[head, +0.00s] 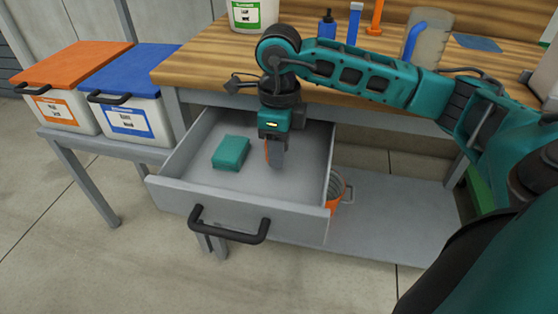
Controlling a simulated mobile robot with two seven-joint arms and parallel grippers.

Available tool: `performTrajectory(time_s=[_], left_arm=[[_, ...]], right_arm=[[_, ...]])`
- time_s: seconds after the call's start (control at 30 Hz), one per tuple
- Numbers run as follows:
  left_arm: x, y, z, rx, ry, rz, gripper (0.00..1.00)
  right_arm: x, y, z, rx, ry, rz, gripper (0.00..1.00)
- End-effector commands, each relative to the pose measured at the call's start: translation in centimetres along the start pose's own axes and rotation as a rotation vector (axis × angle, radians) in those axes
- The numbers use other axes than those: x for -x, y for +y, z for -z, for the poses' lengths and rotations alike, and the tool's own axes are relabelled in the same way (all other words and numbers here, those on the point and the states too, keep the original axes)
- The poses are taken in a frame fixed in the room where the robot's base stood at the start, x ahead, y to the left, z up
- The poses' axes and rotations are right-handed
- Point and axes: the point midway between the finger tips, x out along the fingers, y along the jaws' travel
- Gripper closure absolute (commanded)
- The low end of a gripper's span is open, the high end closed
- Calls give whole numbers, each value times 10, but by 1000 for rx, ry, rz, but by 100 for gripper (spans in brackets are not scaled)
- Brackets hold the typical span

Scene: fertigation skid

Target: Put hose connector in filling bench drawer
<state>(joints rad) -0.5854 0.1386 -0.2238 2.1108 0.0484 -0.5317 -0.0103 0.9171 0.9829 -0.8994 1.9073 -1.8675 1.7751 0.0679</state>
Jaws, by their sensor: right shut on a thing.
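The filling bench drawer (240,206) is pulled open below the wooden bench top, its black handle facing me. My right gripper (275,162) comes down from above into the open drawer, pointing downward over the right part of its floor. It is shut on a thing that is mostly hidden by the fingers. A small orange sliver shows at the left side of the fingers; I cannot tell whether it is the hose connector. I cannot tell whether the fingertips touch the drawer floor. My left gripper is not in view.
A teal block (231,153) lies in the drawer, left of the gripper. Bins with orange (70,63) and blue lids (132,72) stand on a side table at left. Bottles and a jug (430,40) stand on the bench top (210,68). An orange bucket (336,187) sits below.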

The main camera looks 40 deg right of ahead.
Motion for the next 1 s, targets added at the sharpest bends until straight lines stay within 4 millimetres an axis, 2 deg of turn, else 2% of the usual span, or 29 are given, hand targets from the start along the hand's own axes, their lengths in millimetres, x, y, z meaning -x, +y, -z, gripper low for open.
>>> performTrajectory(time_s=[0.1, 0.2, 0.4, 0.57, 0.6, 0.87, 1.0], left_arm=[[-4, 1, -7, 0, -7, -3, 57], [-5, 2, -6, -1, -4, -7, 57], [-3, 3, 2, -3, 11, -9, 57], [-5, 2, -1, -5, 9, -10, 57], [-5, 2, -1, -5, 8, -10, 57], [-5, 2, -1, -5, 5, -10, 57], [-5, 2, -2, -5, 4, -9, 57]], right_arm=[[-23, 0, 1, -1, 3, -2, 91], [-33, 0, 0, 0, 2, -1, 91], [-32, 0, 0, 0, 0, 0, 91], [-37, 0, 0, 0, 1, 0, 91], [-37, 0, 0, 0, 1, 0, 62], [-36, 0, 0, 0, 1, 0, 37], [-36, 0, 0, 0, 1, 0, 37]])
